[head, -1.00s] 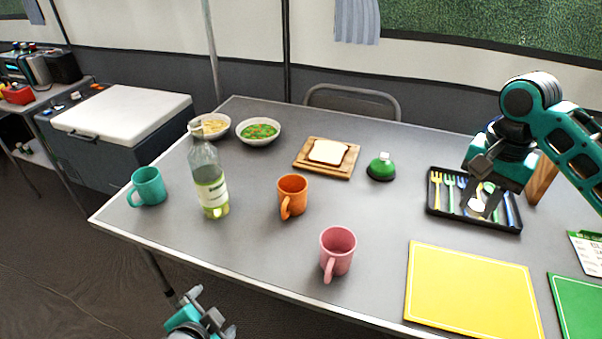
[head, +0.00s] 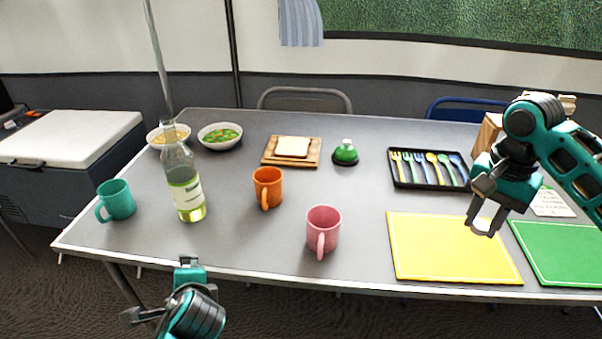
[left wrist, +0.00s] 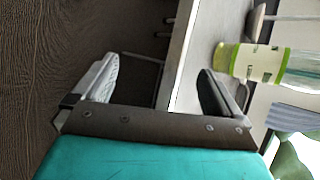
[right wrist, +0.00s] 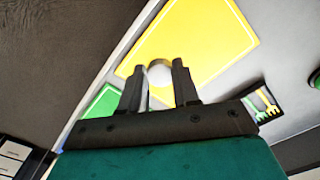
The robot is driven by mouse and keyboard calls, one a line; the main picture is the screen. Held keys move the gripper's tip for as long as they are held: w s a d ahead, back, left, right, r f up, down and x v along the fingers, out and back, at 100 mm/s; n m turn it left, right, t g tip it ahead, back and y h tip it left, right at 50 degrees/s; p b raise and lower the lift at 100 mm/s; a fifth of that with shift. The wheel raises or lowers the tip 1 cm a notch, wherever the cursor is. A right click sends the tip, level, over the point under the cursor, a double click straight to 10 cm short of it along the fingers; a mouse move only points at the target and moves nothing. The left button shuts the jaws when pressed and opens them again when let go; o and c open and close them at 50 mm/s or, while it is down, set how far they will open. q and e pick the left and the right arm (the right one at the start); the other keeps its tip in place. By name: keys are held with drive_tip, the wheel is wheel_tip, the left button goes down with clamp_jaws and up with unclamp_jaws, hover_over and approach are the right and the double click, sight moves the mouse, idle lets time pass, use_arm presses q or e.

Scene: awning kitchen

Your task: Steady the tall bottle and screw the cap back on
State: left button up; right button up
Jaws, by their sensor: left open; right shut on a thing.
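The tall clear bottle (head: 184,188) stands upright on the left part of the table, with yellow-green liquid and a pale label. It also shows sideways at the right of the left wrist view (left wrist: 262,62). My right gripper (head: 484,222) is shut on a small pale round thing, likely the cap (right wrist: 160,73), and holds it near the right edge of the yellow mat. The gripper's fingers partly hide it. My left gripper (head: 158,289) is open and empty, in front of the table's front edge and apart from the bottle.
A teal mug (head: 117,200), an orange mug (head: 268,186) and a pink mug (head: 323,229) stand around the bottle's side of the table. The yellow mat (head: 450,250) is bare.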

sight(181, 171)
use_arm(q)
drive_tip(key=w+r+m+y, duration=0.1)
drive_tip(key=w+m, duration=0.1)
drive_tip(key=w+r+m+t+y, duration=0.1)
drive_tip(key=w+r+m, duration=0.1)
drive_tip(key=w+r+m+t+y, duration=0.1)
drive_tip(key=w+r, duration=0.1)
drive_tip(key=shift+w+a+r+m, duration=0.15)
drive_tip(key=shift+w+m, duration=0.15)
drive_tip(key=shift+m, duration=0.1)
use_arm(e)
drive_tip(key=shift+s+d+f+m, duration=0.2)
drive_tip(key=shift+d+f+m, duration=0.1)
drive_tip(key=shift+d+f, duration=0.2)
drive_tip(key=shift+d, duration=0.05)
use_arm(q)
drive_tip(key=w+d+r+m+t+y, duration=0.1)
drive_tip(key=w+r+m+t+y, duration=0.1)
drive_tip(key=w+r+m, duration=0.3)
wheel_tip(181, 171, up, 2)
drive_tip(key=shift+w+d+r+m+t+y, duration=0.15)
drive_tip(key=shift+w+m+t+y, duration=0.2)
drive_tip(key=shift+m+t, duration=0.35)
drive_tip(key=shift+b, duration=0.3)
